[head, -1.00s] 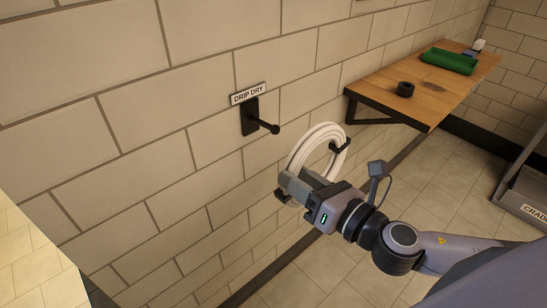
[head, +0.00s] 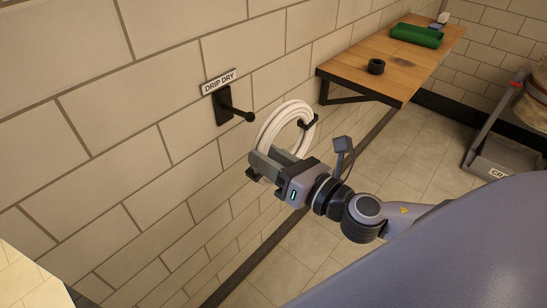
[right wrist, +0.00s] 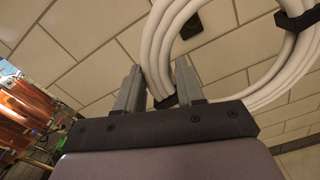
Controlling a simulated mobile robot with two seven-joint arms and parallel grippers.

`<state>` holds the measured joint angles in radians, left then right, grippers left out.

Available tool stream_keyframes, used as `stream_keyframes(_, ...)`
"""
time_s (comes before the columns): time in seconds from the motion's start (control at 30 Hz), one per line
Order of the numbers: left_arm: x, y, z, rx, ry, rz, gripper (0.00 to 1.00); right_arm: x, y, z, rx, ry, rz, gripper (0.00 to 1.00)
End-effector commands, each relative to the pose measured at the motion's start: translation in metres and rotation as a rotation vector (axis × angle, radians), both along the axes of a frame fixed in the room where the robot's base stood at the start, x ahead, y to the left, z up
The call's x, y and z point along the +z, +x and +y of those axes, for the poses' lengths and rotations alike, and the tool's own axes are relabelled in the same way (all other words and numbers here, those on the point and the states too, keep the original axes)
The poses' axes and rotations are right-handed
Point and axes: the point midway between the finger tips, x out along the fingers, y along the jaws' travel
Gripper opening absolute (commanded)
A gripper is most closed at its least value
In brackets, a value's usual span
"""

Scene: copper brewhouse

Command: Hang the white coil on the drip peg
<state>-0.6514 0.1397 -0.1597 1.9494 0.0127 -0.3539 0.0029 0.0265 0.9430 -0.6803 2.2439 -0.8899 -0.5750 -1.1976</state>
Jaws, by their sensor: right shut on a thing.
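The white coil (head: 264,133) is a ring of hose with black ties. My right gripper (head: 258,166) is shut on the lower part of the coil and holds it up in the air, roughly upright. In the right wrist view the coil (right wrist: 157,45) passes between the two fingers of my gripper (right wrist: 160,85). The drip peg (head: 238,114) is a black peg with a round end on a wall plate, under a "DRIP DRY" sign (head: 219,82). The coil is to the right of the peg and lower, apart from it in the picture. My left gripper is out of view.
A grey cart (head: 500,155) stands at the right edge. The wall around the peg is clear.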

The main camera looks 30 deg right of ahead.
Motion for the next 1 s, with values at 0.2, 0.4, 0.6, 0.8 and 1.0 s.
stream_keyframes(0.2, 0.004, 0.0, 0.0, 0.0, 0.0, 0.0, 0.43, 0.002, 0.011, 0.004, 0.001, 0.0, -0.005, 0.0)
stream_keyframes(0.4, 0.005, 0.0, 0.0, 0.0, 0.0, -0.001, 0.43, 0.0, 0.021, 0.008, 0.001, -0.001, -0.005, 0.0)
stream_keyframes(0.6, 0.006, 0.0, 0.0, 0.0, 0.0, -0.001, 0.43, 0.0, 0.03, 0.011, 0.001, 0.001, -0.005, 0.0)
stream_keyframes(0.8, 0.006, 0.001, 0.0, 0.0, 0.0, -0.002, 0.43, -0.001, 0.04, 0.015, 0.001, 0.0, -0.006, 0.0)
stream_keyframes(1.0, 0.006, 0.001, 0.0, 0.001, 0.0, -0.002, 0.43, -0.002, 0.049, 0.018, 0.002, -0.001, -0.004, 0.0)
